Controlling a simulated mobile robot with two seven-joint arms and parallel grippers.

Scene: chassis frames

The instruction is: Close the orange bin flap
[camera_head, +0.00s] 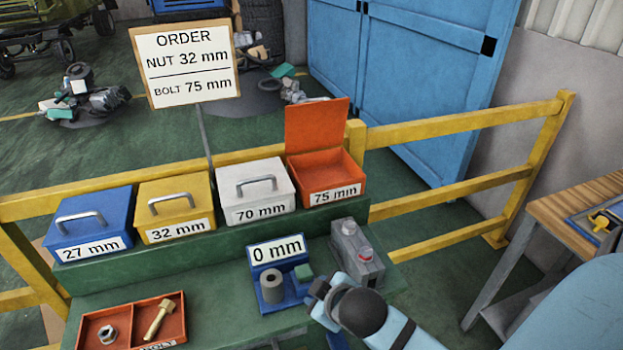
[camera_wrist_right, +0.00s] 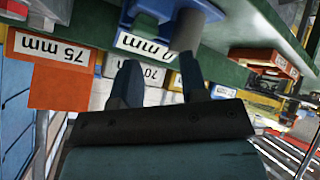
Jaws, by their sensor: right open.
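The orange bin (camera_head: 335,167), labelled 75 mm, stands at the right end of the bin row on the green shelf. Its orange flap (camera_head: 318,122) stands up at the back, so the bin is open. The flap also shows in the upside-down right wrist view (camera_wrist_right: 60,90), at the left. My right gripper (camera_head: 322,297) is in front of and below the bin, beside the blue gauge stand and well apart from the flap. Its two fingers (camera_wrist_right: 158,80) are spread with nothing between them. My left gripper is out of view.
Blue (camera_head: 92,222), yellow (camera_head: 174,207) and white (camera_head: 254,190) bins with closed lids stand left of it. A blue gauge stand (camera_head: 295,290) and a grey box (camera_head: 356,255) are near my right gripper. A yellow railing (camera_head: 460,123) runs behind. A red tray (camera_head: 90,330) holds a nut and bolt.

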